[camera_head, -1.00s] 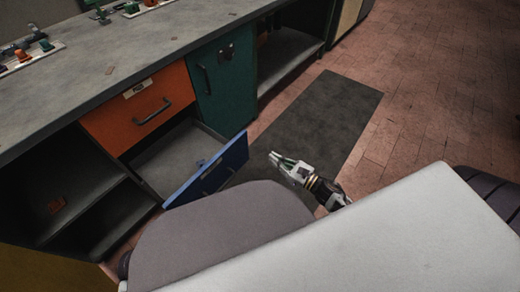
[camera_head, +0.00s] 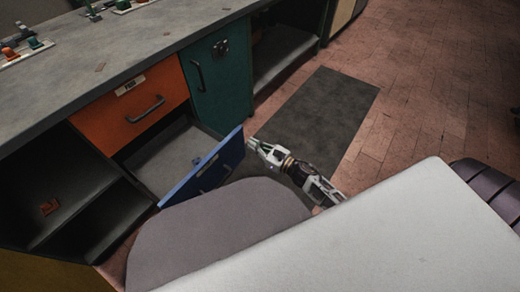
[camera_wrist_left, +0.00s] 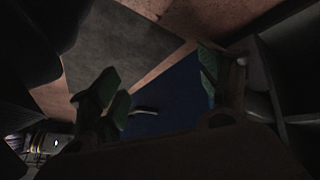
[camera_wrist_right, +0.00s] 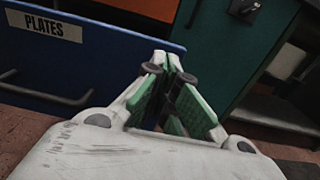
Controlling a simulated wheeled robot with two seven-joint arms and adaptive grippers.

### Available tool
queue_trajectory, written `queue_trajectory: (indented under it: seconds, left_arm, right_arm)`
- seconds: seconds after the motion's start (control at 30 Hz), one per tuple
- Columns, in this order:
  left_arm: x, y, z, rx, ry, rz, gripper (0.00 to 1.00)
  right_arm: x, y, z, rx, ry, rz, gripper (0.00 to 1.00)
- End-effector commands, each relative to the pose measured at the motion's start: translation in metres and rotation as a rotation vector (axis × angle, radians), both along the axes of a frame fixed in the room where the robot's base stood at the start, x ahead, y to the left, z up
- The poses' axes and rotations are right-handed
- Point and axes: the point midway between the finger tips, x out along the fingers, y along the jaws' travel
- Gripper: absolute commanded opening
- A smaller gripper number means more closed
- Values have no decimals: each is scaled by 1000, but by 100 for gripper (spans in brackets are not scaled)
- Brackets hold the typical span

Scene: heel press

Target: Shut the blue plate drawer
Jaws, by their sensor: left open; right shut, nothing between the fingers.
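The blue plate drawer (camera_head: 208,170) stands pulled out below an orange drawer, and its grey inside shows in the head view. In the right wrist view its blue front (camera_wrist_right: 115,55) carries a PLATES label (camera_wrist_right: 44,24) and a dark bar handle (camera_wrist_right: 45,92). My right gripper (camera_head: 251,144) is shut and empty, with its tips close to the right end of the blue front; I cannot tell whether they touch. The tips also show in the right wrist view (camera_wrist_right: 168,62). My left gripper (camera_wrist_left: 160,85) is open, with the blue front (camera_wrist_left: 172,95) beyond its fingers; the head view does not show it.
The orange drawer (camera_head: 132,108) and green door (camera_head: 216,80) are shut. Open shelves (camera_head: 62,190) lie to the left. A grey rounded surface (camera_head: 220,220) is in front of the drawer. A dark mat (camera_head: 318,112) lies on the open brick floor.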

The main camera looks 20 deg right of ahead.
Motion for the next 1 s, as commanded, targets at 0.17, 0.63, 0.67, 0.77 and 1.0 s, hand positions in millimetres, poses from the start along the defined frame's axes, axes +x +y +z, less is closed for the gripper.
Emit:
queue_trajectory:
  seconds: [0.17,0.63,0.67,0.77,1.0]
  left_arm:
    - [3,-1,-3,-10,-17,6,77]
    - [-2,-4,-22,-35,-31,22,77]
    - [-2,-4,-22,-35,-32,22,77]
    - [-3,-4,-23,-37,-32,24,77]
    - [-3,-4,-23,-36,-31,23,77]
  right_arm:
    - [15,8,0,-2,-2,1,0]
    - [43,25,0,-1,-1,1,0]
    - [44,25,0,-1,-1,1,0]
    - [45,26,0,-1,0,0,0]
    - [45,26,0,-1,0,0,0]
